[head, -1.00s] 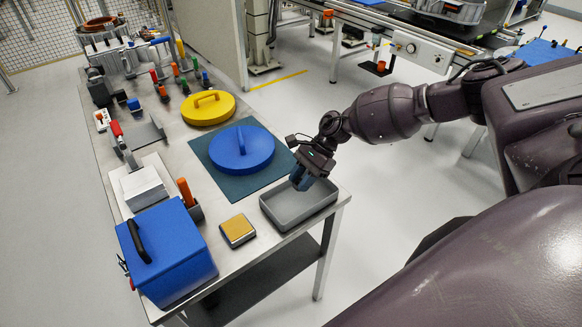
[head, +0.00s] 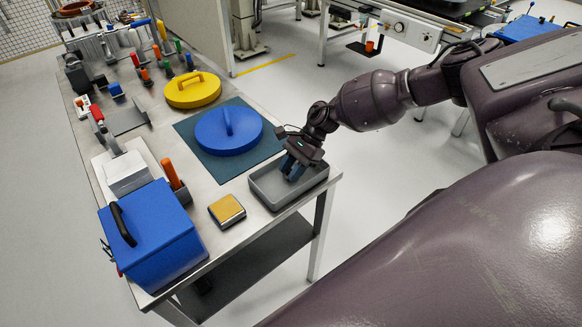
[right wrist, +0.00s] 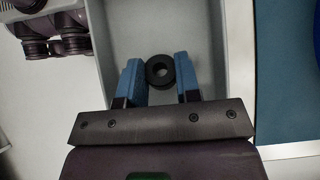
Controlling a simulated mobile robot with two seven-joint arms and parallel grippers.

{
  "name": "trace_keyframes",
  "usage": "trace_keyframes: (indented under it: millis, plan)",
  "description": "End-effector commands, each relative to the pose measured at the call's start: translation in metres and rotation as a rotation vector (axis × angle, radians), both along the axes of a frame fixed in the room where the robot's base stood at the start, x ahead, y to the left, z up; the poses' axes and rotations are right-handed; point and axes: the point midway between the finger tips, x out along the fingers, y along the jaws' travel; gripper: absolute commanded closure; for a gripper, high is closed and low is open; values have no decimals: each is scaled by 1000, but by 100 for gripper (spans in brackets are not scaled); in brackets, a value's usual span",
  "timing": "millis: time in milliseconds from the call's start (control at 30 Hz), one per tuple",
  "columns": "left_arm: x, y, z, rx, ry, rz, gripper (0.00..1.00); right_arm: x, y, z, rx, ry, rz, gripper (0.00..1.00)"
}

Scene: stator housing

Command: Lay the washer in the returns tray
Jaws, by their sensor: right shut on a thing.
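The washer (right wrist: 160,71) is a small black ring, seen in the right wrist view between the blue fingertips of my right gripper (right wrist: 160,78). The fingers meet its two sides, so the gripper is shut on it. The returns tray (head: 304,196) is a shallow grey tray at the table's near right corner. In the head view my right gripper (head: 293,171) points down with its fingertips inside the tray. The tray floor (right wrist: 190,25) shows behind the washer; I cannot tell whether the washer touches it. The washer is hidden in the head view. My left gripper is not in view.
A blue lidded disc (head: 228,131) lies on a dark teal mat (head: 196,160) beside the tray. A yellow-topped block (head: 227,210) sits left of the tray, and a blue box (head: 155,240) stands farther left. The table edge is close on the tray's right.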

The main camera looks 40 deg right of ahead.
Motion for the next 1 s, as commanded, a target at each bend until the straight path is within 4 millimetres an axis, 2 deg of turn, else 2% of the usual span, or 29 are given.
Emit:
trace_keyframes:
  millis: [367,400,600,867,1000]
  plan:
    - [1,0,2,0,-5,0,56,0,0,0,0,-1,0,93]
    - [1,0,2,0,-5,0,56,0,0,0,0,-1,0,68]
    - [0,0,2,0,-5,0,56,0,0,0,0,-1,-1,40]
    - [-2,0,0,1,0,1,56,0,-1,0,0,-1,-1,40]
    - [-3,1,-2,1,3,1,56,1,-7,6,-1,-2,-2,40]
